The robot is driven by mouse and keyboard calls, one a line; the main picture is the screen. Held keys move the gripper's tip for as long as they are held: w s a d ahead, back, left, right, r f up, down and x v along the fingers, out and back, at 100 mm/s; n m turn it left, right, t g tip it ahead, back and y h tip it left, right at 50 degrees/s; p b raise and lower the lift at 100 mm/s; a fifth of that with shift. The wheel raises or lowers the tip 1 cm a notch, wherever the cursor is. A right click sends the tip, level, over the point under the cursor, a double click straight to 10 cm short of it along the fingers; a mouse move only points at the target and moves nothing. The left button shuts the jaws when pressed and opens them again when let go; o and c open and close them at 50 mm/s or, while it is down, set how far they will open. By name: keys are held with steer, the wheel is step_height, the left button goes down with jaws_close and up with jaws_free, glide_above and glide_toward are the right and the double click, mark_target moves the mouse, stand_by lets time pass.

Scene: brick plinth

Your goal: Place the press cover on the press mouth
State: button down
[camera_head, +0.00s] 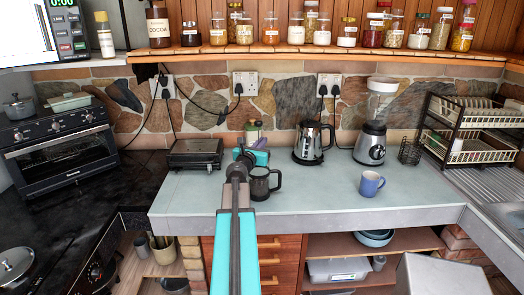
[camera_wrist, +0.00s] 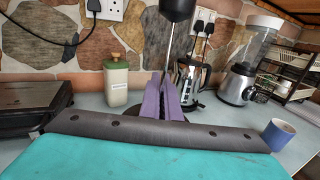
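The press cover shows in the wrist view as a black knob (camera_wrist: 177,9) on a thin metal rod (camera_wrist: 167,46). The rod runs down between the two purple fingers of my gripper (camera_wrist: 162,82), which are closed around its lower part. A dark rounded edge shows low behind the fingers. In the head view my gripper (camera_head: 250,153) is over the counter, in front of the green-lidded jar. A dark vessel with a side handle (camera_head: 262,184), seemingly the press, stands just in front of and below it. Its mouth is partly hidden, and I cannot make out the vessel in the wrist view.
A kettle (camera_head: 312,143) and a blender (camera_head: 371,140) stand behind to the right. A blue mug (camera_head: 371,184) is right of the vessel. A black grill (camera_head: 194,153) is at left, and a green-lidded jar (camera_wrist: 115,82) stands near the stone wall.

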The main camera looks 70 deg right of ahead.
steer(key=shift+w+d, duration=0.15)
steer(key=shift+d, duration=0.15)
steer(key=shift+f+b, duration=0.35)
steer(key=shift+f, duration=0.05)
steer(key=shift+f+b, duration=1.3)
steer(key=shift+f, duration=0.15)
steer(key=shift+f, duration=0.1)
steer(key=c, duration=2)
jaws_free()
